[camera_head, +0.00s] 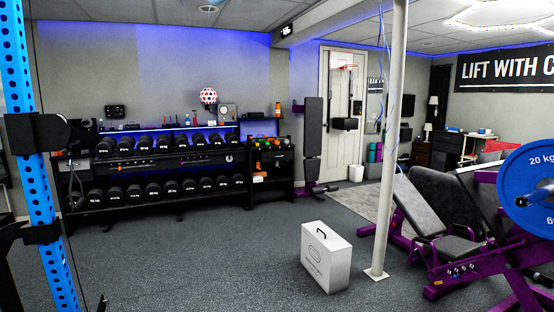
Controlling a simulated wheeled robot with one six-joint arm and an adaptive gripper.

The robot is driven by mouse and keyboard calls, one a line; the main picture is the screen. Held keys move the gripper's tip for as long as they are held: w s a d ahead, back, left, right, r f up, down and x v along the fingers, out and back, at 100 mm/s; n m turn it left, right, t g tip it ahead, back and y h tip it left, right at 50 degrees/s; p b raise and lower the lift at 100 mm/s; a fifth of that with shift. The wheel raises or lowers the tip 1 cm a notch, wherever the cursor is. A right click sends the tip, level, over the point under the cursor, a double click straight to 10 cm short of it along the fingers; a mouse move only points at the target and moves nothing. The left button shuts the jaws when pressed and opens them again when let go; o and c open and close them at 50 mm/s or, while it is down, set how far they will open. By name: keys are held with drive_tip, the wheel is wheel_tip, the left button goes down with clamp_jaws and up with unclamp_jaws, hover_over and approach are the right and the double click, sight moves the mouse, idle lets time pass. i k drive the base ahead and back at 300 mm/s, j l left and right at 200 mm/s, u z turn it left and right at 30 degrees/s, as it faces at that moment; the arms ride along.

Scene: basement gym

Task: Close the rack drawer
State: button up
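A long black dumbbell rack (150,202) stands against the far wall at the left, with two rows of black dumbbells and a blue-lit top shelf. A narrower black unit (285,163) adjoins its right end, with small orange, green and red items along its upper part. Its dark front may include a drawer, but it is too small and dark to tell whether any drawer is open. My gripper is not in view.
A blue upright (42,200) stands close at the left. A white case (326,258) and a white pole (388,150) stand right of centre. Purple gym equipment (450,268) fills the right. Open dark floor (190,265) lies before the rack.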

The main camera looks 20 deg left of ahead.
sight(265, 155)
drive_tip(key=i+j+u, duration=0.25)
drive_tip(key=i, duration=0.15)
drive_tip(key=i+u, duration=0.25)
drive_tip(key=i, duration=0.15)
drive_tip(key=i+j+u, duration=0.2)
drive_tip(key=i, duration=0.55)
drive_tip(key=i+l+u, duration=0.2)
drive_tip(key=i, duration=0.5)
drive_tip(key=i+u, duration=0.2)
drive_tip(key=i, duration=0.55)
drive_tip(key=i+u, duration=0.3)
drive_tip(key=i, duration=2)
drive_tip(key=i+z, duration=0.3)
drive_tip(key=i, duration=0.2)
drive_tip(key=i+z, duration=0.25)
drive_tip(key=i, duration=0.3)
drive_tip(key=i+j+z, duration=0.3)
drive_tip(key=i, duration=0.2)
drive_tip(key=i+j+z, duration=0.25)
drive_tip(key=i, duration=0.25)
drive_tip(key=i+j+z, duration=0.1)
drive_tip(key=i+z, duration=0.2)
drive_tip(key=i, duration=0.15)
